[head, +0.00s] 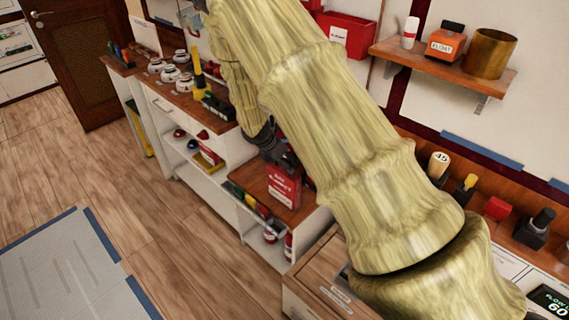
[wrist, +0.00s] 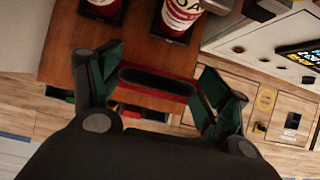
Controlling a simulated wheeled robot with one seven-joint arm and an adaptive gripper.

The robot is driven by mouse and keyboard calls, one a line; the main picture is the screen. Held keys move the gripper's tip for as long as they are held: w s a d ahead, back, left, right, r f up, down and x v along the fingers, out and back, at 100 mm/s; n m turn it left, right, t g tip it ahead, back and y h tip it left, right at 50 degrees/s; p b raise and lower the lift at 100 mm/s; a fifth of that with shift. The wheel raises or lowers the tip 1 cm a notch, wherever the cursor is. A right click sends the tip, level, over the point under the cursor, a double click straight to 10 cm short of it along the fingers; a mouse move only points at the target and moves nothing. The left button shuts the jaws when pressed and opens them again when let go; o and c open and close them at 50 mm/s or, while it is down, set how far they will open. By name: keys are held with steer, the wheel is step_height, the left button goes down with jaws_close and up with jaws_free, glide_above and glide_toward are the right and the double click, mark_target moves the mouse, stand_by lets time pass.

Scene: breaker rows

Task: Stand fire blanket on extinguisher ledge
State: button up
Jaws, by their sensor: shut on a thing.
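The fire blanket is a red box with white lettering (head: 283,186), upright in the head view. In the wrist view its narrow end, red with a dark slot (wrist: 157,82), lies between my fingers. My gripper (head: 272,146), also in the wrist view (wrist: 157,76), is shut on it from above. A wooden ledge top (head: 303,211) lies under and around the box in the head view; I cannot tell whether the box touches it. Red-and-white cylinders like extinguishers (wrist: 180,14) show at the top of the wrist view. My arm hides part of the ledge.
A white cabinet (head: 170,118) with jars and a yellow-handled tool on top adjoins at the left. A wall shelf (head: 440,66) holds an orange box and a brass pot. Breaker knobs line a wooden strip at right. The floor at left is open, with a grey mat (head: 65,270).

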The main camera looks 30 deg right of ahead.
steer(key=shift+s+d+r, duration=0.1)
steer(key=o, duration=2)
steer(key=shift+c, duration=0.2)
